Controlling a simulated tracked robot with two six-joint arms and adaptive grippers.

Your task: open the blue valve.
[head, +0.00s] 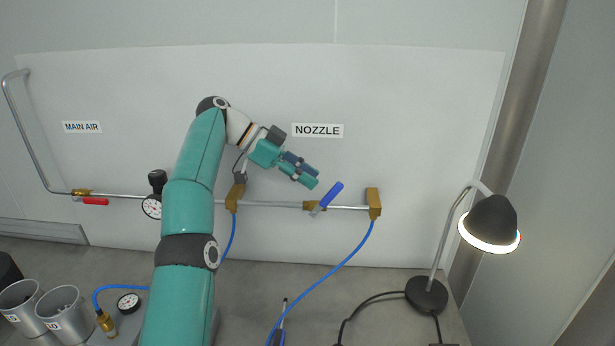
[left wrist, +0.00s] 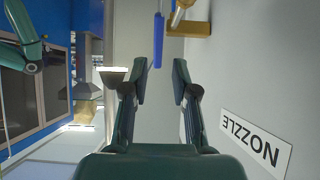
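The blue valve has a blue lever handle (head: 332,193) on a brass body (head: 310,205) in the pipe under the NOZZLE label. The handle points up and right, at a slant across the pipe. In the left wrist view the blue handle (left wrist: 158,40) stands beyond the fingertips, close to their gap, with a brass part beside it. My left gripper (head: 308,177) is up and left of the handle in the head view, apart from it. Its two fingers (left wrist: 162,76) are spread with nothing between them. My right gripper is not in view.
A red-handled valve (head: 95,201) is on the pipe at left under MAIN AIR. A gauge (head: 152,206) and brass end block (head: 374,203) are on the same line. A blue hose (head: 335,268) hangs below. A lamp (head: 488,222) stands at right.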

